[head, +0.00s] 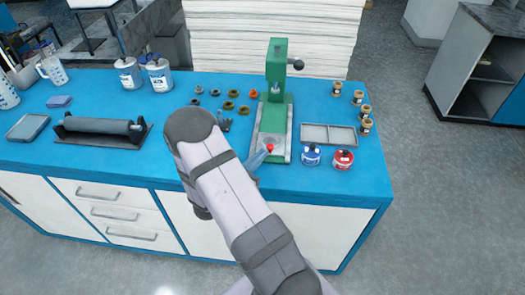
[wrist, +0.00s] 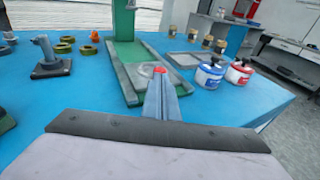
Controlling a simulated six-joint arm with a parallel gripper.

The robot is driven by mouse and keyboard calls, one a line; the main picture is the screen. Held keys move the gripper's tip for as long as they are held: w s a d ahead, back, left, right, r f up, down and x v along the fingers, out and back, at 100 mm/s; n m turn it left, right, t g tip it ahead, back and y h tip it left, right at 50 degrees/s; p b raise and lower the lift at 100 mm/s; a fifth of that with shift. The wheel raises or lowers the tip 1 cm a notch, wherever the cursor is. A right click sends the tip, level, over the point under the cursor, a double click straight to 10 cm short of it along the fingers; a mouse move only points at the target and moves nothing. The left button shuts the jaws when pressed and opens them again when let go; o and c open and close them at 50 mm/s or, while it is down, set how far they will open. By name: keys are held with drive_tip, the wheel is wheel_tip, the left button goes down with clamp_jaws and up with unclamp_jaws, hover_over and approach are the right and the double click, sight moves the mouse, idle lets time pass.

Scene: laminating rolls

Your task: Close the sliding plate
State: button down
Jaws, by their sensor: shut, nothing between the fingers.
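A green press (head: 278,70) stands on the blue table, its green base (head: 272,120) reaching toward the front edge. The grey sliding plate (head: 279,157) lies at the front end of this base, with a small red knob (head: 270,147) on it. The wrist view also shows the plate (wrist: 138,78) and the knob (wrist: 160,70). My gripper (head: 262,157) is shut and empty at the front of the base, by the knob. In the wrist view its fingers (wrist: 160,84) point at the knob and hide part of the plate; I cannot tell whether they touch it.
A blue-labelled jar (head: 311,155) and a red-labelled jar (head: 343,160) stand right of the base, before a grey tray (head: 328,135). Several small brown jars (head: 365,111) line the right side. Several rings (head: 230,105) and a dark stand (wrist: 50,62) lie left.

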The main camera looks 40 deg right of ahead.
drive_tip(key=shift+x, duration=0.9)
drive_tip(key=shift+w+d+f, duration=0.1)
drive_tip(key=shift+w+d, duration=0.25)
drive_tip(key=shift+d, duration=0.05)
drive_tip(key=w+d+b, duration=0.8)
drive_tip(key=w+d, duration=0.2)
drive_tip(key=shift+w+d, duration=0.55)
drive_tip(key=shift+w+r, duration=0.1)
drive_tip(key=shift+r, duration=0.2)
drive_tip(key=shift+d+r, duration=0.1)
